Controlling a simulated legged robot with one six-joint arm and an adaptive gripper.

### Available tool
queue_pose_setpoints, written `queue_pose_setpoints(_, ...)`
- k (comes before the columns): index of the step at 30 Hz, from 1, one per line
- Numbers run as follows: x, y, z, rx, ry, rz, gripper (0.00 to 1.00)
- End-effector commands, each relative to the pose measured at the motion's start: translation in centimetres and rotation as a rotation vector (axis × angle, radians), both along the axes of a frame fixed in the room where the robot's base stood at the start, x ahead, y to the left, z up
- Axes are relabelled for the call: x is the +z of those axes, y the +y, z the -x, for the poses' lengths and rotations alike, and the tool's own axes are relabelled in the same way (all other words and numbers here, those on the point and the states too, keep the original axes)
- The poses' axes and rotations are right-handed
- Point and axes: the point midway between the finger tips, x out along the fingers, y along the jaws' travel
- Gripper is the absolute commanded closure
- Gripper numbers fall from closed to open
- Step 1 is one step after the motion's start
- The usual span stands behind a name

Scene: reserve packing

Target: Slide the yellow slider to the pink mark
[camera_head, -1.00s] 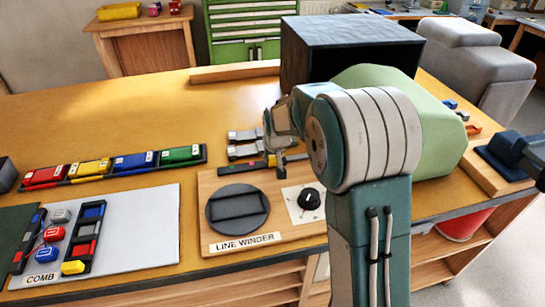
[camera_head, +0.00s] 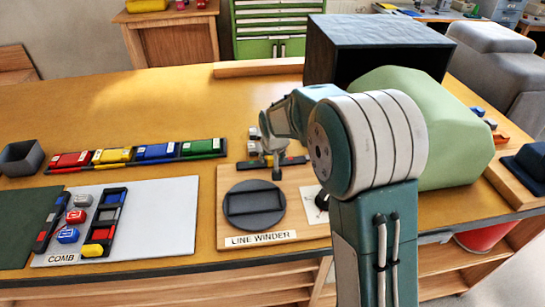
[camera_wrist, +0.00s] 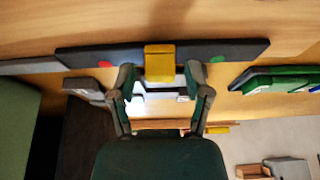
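In the wrist view, a yellow slider (camera_wrist: 160,62) sits near the middle of a dark rail (camera_wrist: 240,50). A pinkish-red mark (camera_wrist: 105,64) is on the rail to its left, and a green mark (camera_wrist: 217,60) is to its right. My gripper (camera_wrist: 160,72) is open, with one finger on each side of the slider and a visible gap to both. In the head view, my gripper (camera_head: 270,155) is low at the rail (camera_head: 294,160), behind the line winder board. It hides the slider and the pink mark there.
The line winder board (camera_head: 262,237) with its dark round disc (camera_head: 254,204) lies in front of the rail. A rack of coloured blocks (camera_head: 135,156) lies to the left. A dark box (camera_head: 375,50) and a green rounded block (camera_head: 450,125) stand behind and right of my arm.

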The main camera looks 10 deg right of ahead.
Motion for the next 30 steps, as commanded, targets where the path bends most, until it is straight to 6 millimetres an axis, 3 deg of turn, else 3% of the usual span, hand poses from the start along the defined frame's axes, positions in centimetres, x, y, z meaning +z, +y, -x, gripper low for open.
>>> queue_pose_setpoints(13, 1.1, 0.1, 0.3, 0.001, -0.004, 0.0, 0.3)
queue_pose_setpoints(24, 7.9, 0.1, 3.1, 0.001, -0.005, -0.001, 0.3)
queue_pose_setpoints(30, 10.4, 0.1, 4.1, 0.001, -0.002, 0.0, 0.3)
